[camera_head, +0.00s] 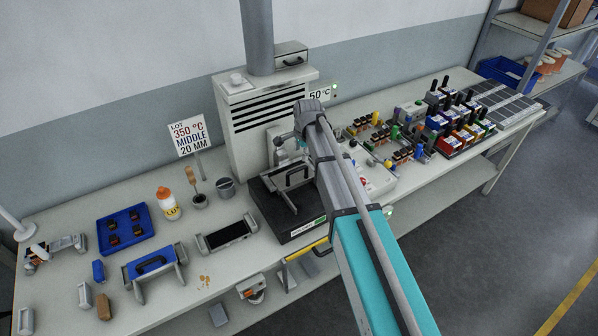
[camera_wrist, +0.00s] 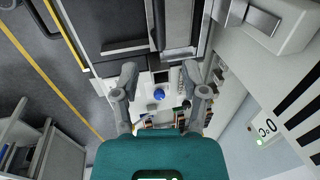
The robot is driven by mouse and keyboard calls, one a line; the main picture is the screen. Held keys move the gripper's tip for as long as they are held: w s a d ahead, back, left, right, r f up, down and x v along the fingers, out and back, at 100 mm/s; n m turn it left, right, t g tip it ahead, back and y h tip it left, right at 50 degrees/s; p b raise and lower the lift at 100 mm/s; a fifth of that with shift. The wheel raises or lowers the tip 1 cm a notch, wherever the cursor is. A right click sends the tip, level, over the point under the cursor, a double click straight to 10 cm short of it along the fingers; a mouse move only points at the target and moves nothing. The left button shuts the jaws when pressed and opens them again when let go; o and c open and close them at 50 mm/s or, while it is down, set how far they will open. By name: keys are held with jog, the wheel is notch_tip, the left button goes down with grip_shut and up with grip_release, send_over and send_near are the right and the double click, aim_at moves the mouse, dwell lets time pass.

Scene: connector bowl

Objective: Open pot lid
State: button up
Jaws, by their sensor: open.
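The pot unit is a black box (camera_head: 268,203) with a small green display on its front edge, in the middle of the bench. A grey lid-like plate with a raised bar handle (camera_head: 292,178) sits on top of it, partly behind my arm. In the wrist view, a dark slab (camera_wrist: 118,22) and a grey bar (camera_wrist: 178,22) at the top edge look like parts of this unit. My gripper (camera_wrist: 165,90) is open with nothing between its fingers. In the head view, my wrist hangs over the back right of the unit and the fingertips are hard to make out.
A white vented cabinet (camera_head: 262,125) stands right behind the pot. A white control box (camera_head: 375,178) is to its right, and a blue knob (camera_wrist: 159,94) shows beyond my fingers. A black-topped holder (camera_head: 227,234) and blue tray (camera_head: 126,230) are at left. Coloured connectors fill the right side.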

aim_at(299, 169)
jog(key=shift+w+a+f+b, duration=0.15)
jog(key=shift+w+f+b, duration=0.1)
jog(key=shift+f+b, duration=1.2)
jog(key=shift+w+a+f+b, duration=0.2)
jog(key=shift+w+f+b, duration=0.05)
jog(key=shift+f+b, duration=1.2)
jog(key=shift+w+a+f+b, duration=0.15)
jog(key=shift+w+f+b, duration=0.1)
jog(key=shift+f+b, duration=1.2)
jog(key=shift+f, duration=0.15)
grip_shut()
